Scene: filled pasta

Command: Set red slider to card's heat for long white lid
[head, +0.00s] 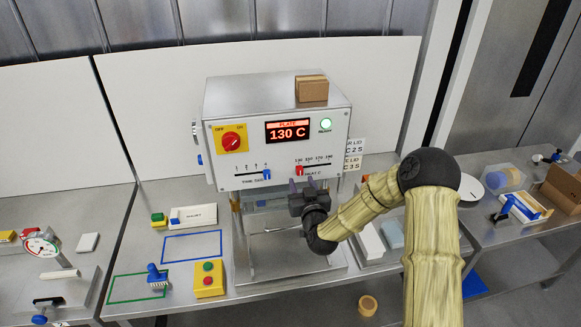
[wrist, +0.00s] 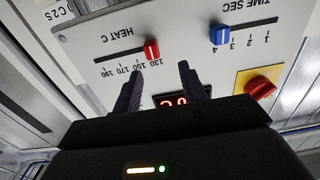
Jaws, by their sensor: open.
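The red slider (head: 299,171) sits at the 130 end of the heat scale on the machine's front panel; it also shows in the wrist view (wrist: 152,49). The display (head: 288,131) reads 130 C. My gripper (head: 303,187) is just below the slider, its fingers spread and empty. In the wrist view my open gripper (wrist: 160,70) points at the panel, the slider just beyond the fingertips and between them. The card (head: 353,154) is partly hidden behind the machine; its heat figures cannot be read. A long white piece (head: 370,241), possibly the lid, lies right of the machine.
The blue time slider (head: 267,174) is left of the red one, near 4. The red knob (head: 232,139) on its yellow plate is further left. A brown box (head: 312,89) sits on the machine. A yellow button box (head: 209,279) stands on the table at front left.

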